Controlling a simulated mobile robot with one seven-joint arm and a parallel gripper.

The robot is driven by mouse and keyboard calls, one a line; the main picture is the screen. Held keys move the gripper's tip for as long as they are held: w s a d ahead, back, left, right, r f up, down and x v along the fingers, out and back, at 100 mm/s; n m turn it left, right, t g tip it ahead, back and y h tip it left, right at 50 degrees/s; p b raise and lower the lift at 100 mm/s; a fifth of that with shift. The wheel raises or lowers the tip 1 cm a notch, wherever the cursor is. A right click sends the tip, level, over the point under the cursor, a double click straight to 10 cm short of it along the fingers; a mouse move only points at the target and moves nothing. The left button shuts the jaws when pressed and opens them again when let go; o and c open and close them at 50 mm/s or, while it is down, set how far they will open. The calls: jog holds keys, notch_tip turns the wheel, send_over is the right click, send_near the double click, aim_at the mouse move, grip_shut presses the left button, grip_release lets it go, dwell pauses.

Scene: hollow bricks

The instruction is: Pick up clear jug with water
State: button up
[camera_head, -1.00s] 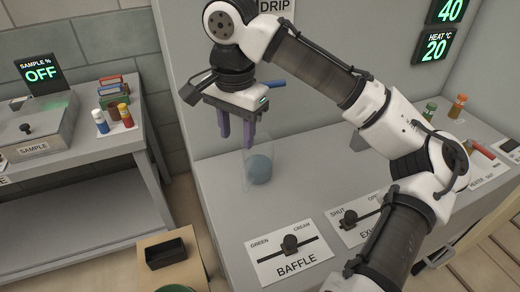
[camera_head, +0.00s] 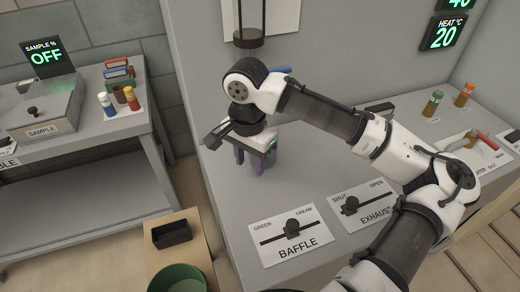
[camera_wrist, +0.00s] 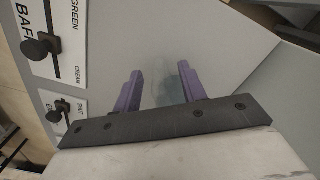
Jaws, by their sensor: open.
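The clear jug with water (camera_head: 261,164) stands on the grey bench, mostly hidden under my gripper in the head view. Its bluish-grey glass shows low between the purple fingers. My gripper (camera_head: 255,157) is open and low over the bench, with its fingers pointing down beside the jug.
The baffle slider panel (camera_head: 290,235) and exhaust slider panel (camera_head: 362,207) lie on the bench in front. Orange and green bottles (camera_head: 433,103) stand at the right.

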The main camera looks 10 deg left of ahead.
jog(key=shift+f, duration=0.65)
grip_shut()
